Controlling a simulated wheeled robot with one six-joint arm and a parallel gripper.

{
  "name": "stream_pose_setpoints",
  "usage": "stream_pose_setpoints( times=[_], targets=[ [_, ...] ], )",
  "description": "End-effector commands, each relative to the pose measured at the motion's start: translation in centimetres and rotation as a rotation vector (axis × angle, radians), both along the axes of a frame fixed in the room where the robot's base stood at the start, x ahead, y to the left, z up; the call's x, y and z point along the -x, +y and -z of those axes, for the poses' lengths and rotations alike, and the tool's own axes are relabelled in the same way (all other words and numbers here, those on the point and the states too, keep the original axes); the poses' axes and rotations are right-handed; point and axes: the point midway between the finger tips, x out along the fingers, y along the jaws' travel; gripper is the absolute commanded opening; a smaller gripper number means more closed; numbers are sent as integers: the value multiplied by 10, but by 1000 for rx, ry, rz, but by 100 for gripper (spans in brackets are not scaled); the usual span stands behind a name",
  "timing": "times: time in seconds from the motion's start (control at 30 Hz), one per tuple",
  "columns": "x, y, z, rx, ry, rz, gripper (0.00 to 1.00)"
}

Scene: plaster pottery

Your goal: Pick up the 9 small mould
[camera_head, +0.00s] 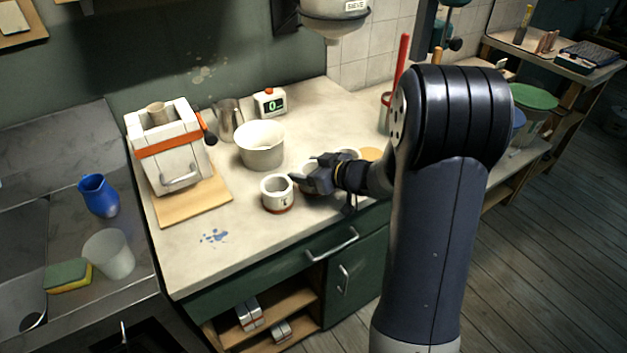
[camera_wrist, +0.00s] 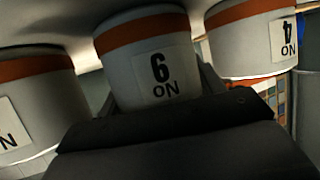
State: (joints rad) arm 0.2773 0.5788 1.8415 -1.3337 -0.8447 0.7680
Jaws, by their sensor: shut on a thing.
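The 9 small mould is a white pot with an orange band. In the wrist view its label (camera_wrist: 163,75) appears upside down, so it looks like "6 ON". My gripper (camera_head: 304,182) is shut on this mould, with the dark jaws at its sides. In the head view the gripper hides most of it and only part of a pale rim (camera_head: 308,166) shows. I cannot tell whether it is clear of the counter.
The wrist view shows a mould labelled 4 (camera_wrist: 255,40). A larger white pot (camera_head: 261,147) stands behind. The front-left counter (camera_head: 225,262) is clear.

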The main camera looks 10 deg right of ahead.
Motion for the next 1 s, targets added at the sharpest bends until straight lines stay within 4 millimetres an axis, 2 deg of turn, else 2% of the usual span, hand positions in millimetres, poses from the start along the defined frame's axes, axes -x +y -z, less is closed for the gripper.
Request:
stream_pose_setpoints(
  times=[0.03,0.17,0.47,0.8,1.0],
  targets=[
    [0,0,0,0,0,0,45],
    [0,0,0,0,0,0,35],
    [0,0,-7,0,-3,-1,34],
    [0,0,-73,1,-6,-1,34],
    [0,0,-96,1,-4,0,34]
  ],
)
